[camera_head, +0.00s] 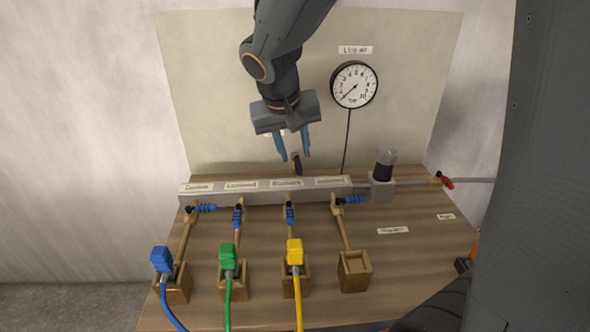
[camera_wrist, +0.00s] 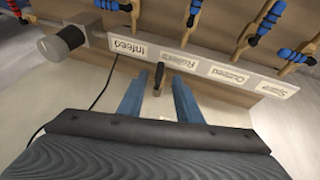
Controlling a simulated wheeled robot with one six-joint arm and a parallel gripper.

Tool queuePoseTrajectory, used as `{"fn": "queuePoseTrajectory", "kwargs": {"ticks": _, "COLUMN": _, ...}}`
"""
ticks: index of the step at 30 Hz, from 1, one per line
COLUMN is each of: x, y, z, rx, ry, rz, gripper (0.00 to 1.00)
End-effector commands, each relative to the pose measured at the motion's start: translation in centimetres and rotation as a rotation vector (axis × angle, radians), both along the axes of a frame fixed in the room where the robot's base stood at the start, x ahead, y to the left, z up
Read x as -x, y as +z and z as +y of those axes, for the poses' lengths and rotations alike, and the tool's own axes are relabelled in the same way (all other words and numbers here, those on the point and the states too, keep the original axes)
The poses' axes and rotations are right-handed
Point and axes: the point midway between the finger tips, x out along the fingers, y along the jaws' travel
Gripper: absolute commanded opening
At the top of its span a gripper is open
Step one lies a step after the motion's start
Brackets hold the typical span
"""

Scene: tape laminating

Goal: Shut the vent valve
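A small black lever (camera_head: 297,166) stands up at the back of the grey manifold bar (camera_head: 265,190). It is also in the wrist view (camera_wrist: 158,76), near the bar's edge. It looks like the vent valve's handle, but no readable label confirms this. My gripper (camera_head: 295,158) is open, its two blue fingers pointing down. In the wrist view the fingers (camera_wrist: 157,85) lie on either side of the lever with gaps. Whether they are at its height I cannot tell. Nothing is held.
Several branches with blue-handled valves (camera_head: 238,217) leave the bar's front. Blue (camera_head: 162,258), green (camera_head: 228,255) and yellow (camera_head: 295,252) plugs sit below. A red-handled valve (camera_head: 446,183) is at right. A round gauge (camera_head: 354,85) hangs on the back panel (camera_head: 215,90).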

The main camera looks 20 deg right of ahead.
Motion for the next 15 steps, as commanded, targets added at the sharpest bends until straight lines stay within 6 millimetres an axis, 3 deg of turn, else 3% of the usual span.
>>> {"fn": "queuePoseTrajectory", "kwargs": {"ticks": 5, "x": -1.3, "y": -0.5, "z": 0.0, "rx": 0.013, "ry": -0.013, "rz": -0.021, "gripper": 0.32}}
{"fn": "queuePoseTrajectory", "kwargs": {"ticks": 15, "x": -2.9, "y": -5.0, "z": -1.3, "rx": 0.010, "ry": -0.013, "rz": -0.020, "gripper": 0.32}}
